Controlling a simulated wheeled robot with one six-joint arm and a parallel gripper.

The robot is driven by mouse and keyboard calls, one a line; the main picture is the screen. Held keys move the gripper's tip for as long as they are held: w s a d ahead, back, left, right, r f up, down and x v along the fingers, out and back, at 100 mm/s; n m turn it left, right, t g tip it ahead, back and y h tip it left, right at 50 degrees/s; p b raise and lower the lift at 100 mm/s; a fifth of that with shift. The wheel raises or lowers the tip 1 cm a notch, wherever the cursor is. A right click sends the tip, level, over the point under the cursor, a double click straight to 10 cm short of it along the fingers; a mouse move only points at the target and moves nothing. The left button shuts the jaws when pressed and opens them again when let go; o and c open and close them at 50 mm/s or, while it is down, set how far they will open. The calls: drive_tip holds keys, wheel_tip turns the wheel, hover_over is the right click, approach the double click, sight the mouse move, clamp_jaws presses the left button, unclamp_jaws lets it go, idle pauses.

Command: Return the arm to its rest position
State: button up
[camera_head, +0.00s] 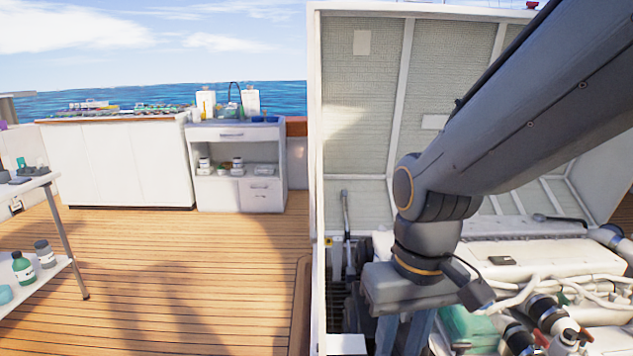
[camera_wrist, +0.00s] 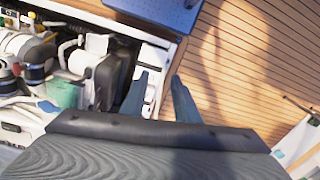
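My arm (camera_head: 520,110) reaches in from the upper right of the head view and bends down at a joint over the engine hatch. My gripper (camera_head: 402,342) points down there, and its fingertips are cut off by the lower frame edge. In the wrist view my gripper (camera_wrist: 160,76) shows two blue-grey fingers spread apart with nothing between them. The hatch edge and wooden deck show beyond the fingers. The engine (camera_head: 540,258) lies below and right of my gripper in the head view.
The raised hatch lid (camera_head: 360,110) stands behind my arm. A blue box (camera_wrist: 160,8) shows at the top of the wrist view. A shelf with bottles (camera_head: 40,268) stands left, and white cabinets (camera_head: 120,165) stand behind. The wooden deck (camera_head: 180,270) between is clear.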

drive_tip(key=d+r+m+p, duration=0.2)
drive_tip(key=d+r+p, duration=0.5)
drive_tip(key=p, duration=0.5)
drive_tip(key=shift+s+d+h+p, duration=0.2)
drive_tip(key=shift+h+p, duration=0.1)
drive_tip(key=shift+p, duration=0.1)
drive_tip(key=shift+w, duration=0.1)
